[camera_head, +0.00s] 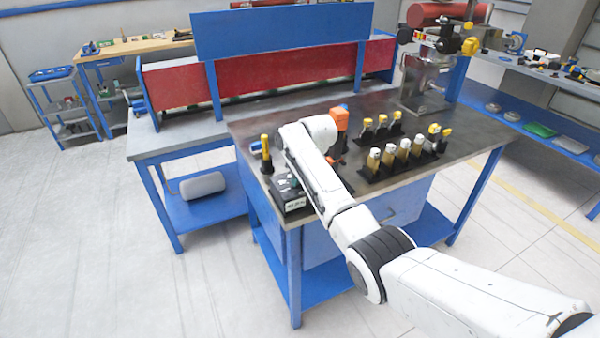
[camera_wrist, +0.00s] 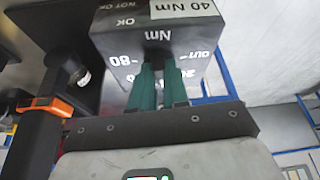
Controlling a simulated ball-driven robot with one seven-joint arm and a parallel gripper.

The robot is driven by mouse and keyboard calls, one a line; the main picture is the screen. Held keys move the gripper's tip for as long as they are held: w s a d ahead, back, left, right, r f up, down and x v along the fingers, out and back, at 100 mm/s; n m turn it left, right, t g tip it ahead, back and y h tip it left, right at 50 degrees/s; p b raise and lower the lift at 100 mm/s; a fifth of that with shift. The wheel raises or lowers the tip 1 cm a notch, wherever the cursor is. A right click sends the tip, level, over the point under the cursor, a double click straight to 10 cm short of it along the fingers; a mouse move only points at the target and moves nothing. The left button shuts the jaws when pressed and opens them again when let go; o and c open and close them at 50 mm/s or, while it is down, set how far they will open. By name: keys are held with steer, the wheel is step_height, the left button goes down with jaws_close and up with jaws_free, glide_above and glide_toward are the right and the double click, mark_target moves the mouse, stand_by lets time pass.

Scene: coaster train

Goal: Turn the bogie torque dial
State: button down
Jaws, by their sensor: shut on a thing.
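The torque dial's box (camera_wrist: 110,38) fills the upper middle of the wrist view. It is dark grey with white marks reading "Nm", "80" and "OK / NOT OK", and a pale "40 Nm" label. My gripper (camera_wrist: 158,72) has its green fingers close together against the numbered face. It is shut on the dial, which the fingers almost wholly hide, so its pointer setting cannot be read. In the head view the box (camera_head: 294,204) sits at the near left corner of the dark bench top, with my arm just to its right.
A black and orange tool (camera_wrist: 45,110) stands left of my gripper in the wrist view. A yellow-topped tool (camera_head: 265,148) stands behind the box in the head view. Several yellow-capped bottle-like items (camera_head: 402,151) stand in black racks right of my arm.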

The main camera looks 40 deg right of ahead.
steer(key=m, duration=0.2)
steer(key=m+h, duration=0.2)
steer(key=m, duration=0.1)
steer(key=shift+w+a+m+g+b, duration=0.2)
steer(key=shift+a+m+g+b, duration=0.1)
steer(key=shift+g, duration=0.1)
steer(key=m+g+h+b, duration=0.1)
steer(key=m+b, duration=0.1)
steer(key=m, duration=0.2)
steer(key=shift+w+a, duration=0.1)
steer(key=shift+w, duration=0.05)
steer(key=shift+m+g+h+b, duration=0.3)
steer(key=shift+m+b, duration=0.5)
steer(key=shift+r, duration=0.1)
steer(key=c, duration=1.1)
jaws_free()
steer(key=b+v, duration=0.1)
steer(key=v, duration=0.9)
steer(key=shift+a+r, duration=0.15)
steer(key=shift+r, duration=0.2)
